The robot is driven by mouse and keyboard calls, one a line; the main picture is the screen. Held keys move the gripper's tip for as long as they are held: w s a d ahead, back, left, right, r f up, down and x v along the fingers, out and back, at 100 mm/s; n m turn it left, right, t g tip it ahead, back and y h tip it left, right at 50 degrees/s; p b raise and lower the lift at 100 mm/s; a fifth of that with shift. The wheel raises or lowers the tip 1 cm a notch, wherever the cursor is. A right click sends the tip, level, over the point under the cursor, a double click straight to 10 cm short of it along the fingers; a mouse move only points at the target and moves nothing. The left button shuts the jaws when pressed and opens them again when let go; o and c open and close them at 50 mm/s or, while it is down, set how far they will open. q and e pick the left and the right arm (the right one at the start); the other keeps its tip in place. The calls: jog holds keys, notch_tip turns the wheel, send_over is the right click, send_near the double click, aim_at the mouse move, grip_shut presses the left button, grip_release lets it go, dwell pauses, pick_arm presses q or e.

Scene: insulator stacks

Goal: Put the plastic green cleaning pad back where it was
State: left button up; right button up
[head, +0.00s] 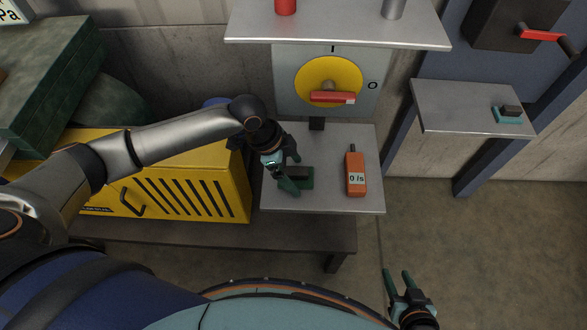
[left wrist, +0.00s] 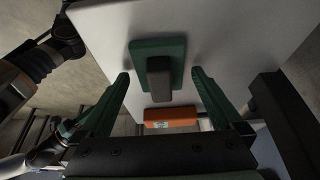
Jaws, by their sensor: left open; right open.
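The green cleaning pad (head: 308,184) with a dark block handle (left wrist: 160,80) lies on the middle grey shelf (head: 330,203). In the left wrist view the green pad (left wrist: 175,48) lies beyond my fingertips, with the handle lined up between them. My left gripper (head: 292,174) is open at the pad and hides part of it in the head view. My right gripper (head: 397,272) is open and empty, low over the floor at the lower right.
An orange meter (head: 355,175) lies right of the pad on the same shelf. A yellow dial with a red handle (head: 332,97) is behind. An upper shelf (head: 335,30) overhangs. A yellow cabinet (head: 235,195) stands left.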

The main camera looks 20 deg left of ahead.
pick_arm(q)
jog(key=v, duration=1.2)
jog(key=shift+p, duration=0.4)
jog(key=shift+r, duration=0.1)
